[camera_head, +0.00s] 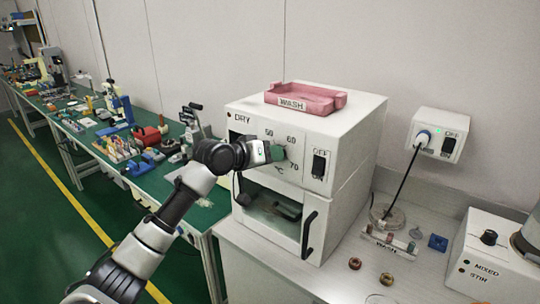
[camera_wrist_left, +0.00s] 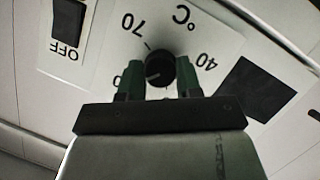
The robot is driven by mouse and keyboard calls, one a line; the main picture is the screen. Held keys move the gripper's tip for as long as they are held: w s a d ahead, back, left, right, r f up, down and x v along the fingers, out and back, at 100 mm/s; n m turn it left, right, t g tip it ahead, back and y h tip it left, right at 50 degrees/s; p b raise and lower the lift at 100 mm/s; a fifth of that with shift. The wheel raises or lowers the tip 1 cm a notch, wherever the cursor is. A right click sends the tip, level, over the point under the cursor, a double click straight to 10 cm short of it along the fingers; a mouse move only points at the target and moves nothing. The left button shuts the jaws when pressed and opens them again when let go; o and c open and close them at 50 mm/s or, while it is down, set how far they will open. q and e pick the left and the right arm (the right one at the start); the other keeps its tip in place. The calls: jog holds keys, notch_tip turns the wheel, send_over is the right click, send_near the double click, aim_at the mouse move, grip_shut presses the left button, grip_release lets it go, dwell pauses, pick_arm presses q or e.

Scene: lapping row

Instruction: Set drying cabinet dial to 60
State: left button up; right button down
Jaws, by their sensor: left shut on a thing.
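The white drying cabinet (camera_head: 348,135) stands on the bench, marked DRY, with 50, 60 and 70 legible around its dial. My left gripper (camera_head: 277,153) is at the dial and covers it in the head view. In the left wrist view my left gripper (camera_wrist_left: 160,82) has its two green fingers on either side of the round black dial (camera_wrist_left: 160,70), shut on it. There the numbers appear upside down. A pale mark on the dial points to the lower left, towards a number partly hidden by a finger. My right gripper is not in view.
An OFF-marked rocker switch (camera_head: 318,164) is right of the dial. Below is the cabinet's glass door with a black handle (camera_head: 309,234). A pink WASH tray (camera_head: 305,97) sits on top.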

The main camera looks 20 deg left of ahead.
pick_arm(q)
jog(key=shift+f, duration=0.2)
jog(key=o, duration=0.9)
jog(key=shift+r, duration=0.1)
jog(key=b+v, duration=0.2)
jog(key=v, duration=0.8)
jog(key=shift+s+a+r, duration=0.1)
jog(key=shift+s+a, duration=0.05)
jog(key=shift+s, duration=0.2)
